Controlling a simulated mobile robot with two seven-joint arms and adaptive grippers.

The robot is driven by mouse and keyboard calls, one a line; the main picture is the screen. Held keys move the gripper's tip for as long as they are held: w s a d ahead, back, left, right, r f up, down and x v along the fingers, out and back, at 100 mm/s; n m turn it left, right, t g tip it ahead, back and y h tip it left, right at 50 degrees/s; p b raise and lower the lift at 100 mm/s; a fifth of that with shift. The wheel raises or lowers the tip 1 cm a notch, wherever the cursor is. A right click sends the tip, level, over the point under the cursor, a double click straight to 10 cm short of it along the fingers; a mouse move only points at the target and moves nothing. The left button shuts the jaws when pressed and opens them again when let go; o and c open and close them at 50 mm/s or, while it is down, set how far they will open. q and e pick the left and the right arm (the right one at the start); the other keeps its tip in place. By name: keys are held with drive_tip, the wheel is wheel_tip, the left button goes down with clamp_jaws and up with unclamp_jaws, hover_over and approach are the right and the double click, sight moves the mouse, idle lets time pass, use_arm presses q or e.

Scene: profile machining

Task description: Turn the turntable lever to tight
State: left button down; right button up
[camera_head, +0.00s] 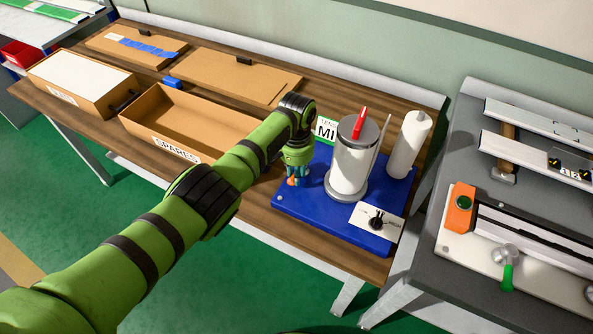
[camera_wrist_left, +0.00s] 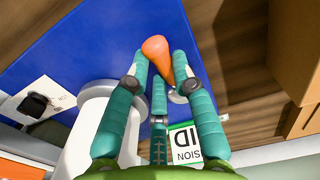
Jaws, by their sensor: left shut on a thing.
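The blue turntable base (camera_head: 310,212) sits on the wooden bench, carrying a white cylinder (camera_head: 349,165) with a red piece on top. My left gripper (camera_head: 295,178) is pointed down at the base's left part, beside the cylinder. In the left wrist view, an orange lever handle (camera_wrist_left: 155,47) stands between the teal fingers, and the gripper is shut on it. A round metal piece (camera_wrist_left: 178,97) shows near its foot. The handle is mostly hidden by the gripper in the head view. My right gripper is not in view.
A white plate with a black knob (camera_head: 377,220) is at the base's front right. A white roll (camera_head: 408,145) stands at its back right. An open cardboard box labelled SPARES (camera_head: 185,122) lies left, under my arm. A grey machine table (camera_head: 480,190) stands at right.

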use_arm(q)
drive_tip(key=c, duration=1)
unclamp_jaws()
drive_tip(key=shift+c, duration=0.2)
wheel_tip(320, 180, up, 12)
drive_tip(key=shift+d, duration=0.1)
